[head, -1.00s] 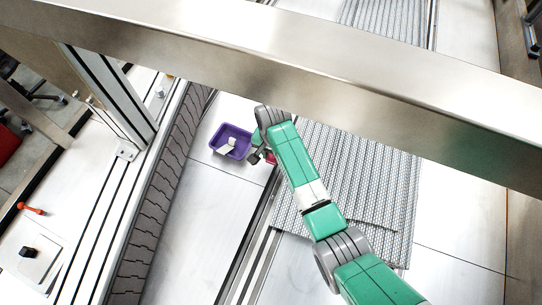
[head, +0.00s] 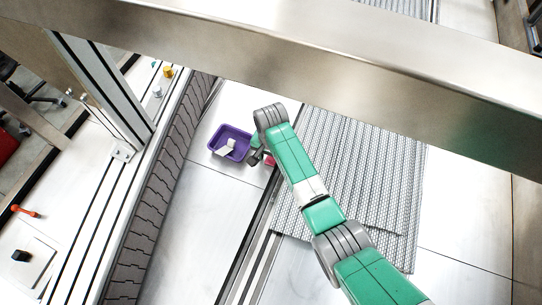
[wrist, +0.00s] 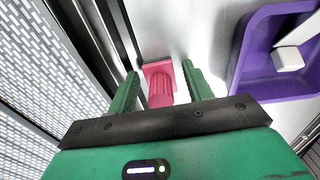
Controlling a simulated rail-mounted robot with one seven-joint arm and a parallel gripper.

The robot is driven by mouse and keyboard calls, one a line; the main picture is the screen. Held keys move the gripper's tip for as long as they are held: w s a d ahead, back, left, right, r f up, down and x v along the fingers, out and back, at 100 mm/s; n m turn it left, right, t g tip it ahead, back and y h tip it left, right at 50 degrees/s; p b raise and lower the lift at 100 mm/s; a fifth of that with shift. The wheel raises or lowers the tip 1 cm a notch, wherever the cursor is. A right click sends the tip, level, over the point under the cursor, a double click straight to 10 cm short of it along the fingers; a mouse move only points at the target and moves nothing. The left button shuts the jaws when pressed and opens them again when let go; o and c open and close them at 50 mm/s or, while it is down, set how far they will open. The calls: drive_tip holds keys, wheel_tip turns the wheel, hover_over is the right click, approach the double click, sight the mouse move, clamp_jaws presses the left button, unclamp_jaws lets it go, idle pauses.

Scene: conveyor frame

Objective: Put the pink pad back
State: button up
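The pink pad (wrist: 160,82) shows in the wrist view as a flat pink piece with a ridged, rounded part on top, on the pale surface. A small bit of the pink pad (head: 270,160) shows in the head view, partly hidden by my arm. My gripper (wrist: 160,70) is open, with one green finger on each side of the pad in the picture. Gaps show between the fingers and the pad; I cannot tell the height above it. In the head view my gripper (head: 256,158) is small and partly hidden by the wrist.
A purple tray (head: 213,147) with a white block (head: 228,146) stands left of my gripper; the tray (wrist: 238,80) is at right in the wrist view. A grey mesh belt (head: 370,165) and metal rail lie right of the pad. A large steel beam (head: 300,60) crosses above.

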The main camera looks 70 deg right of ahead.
wheel_tip(320, 180, up, 12)
drive_tip(key=p, duration=0.3)
drive_tip(key=shift+r+p, duration=0.2)
drive_tip(key=shift+p, duration=0.15)
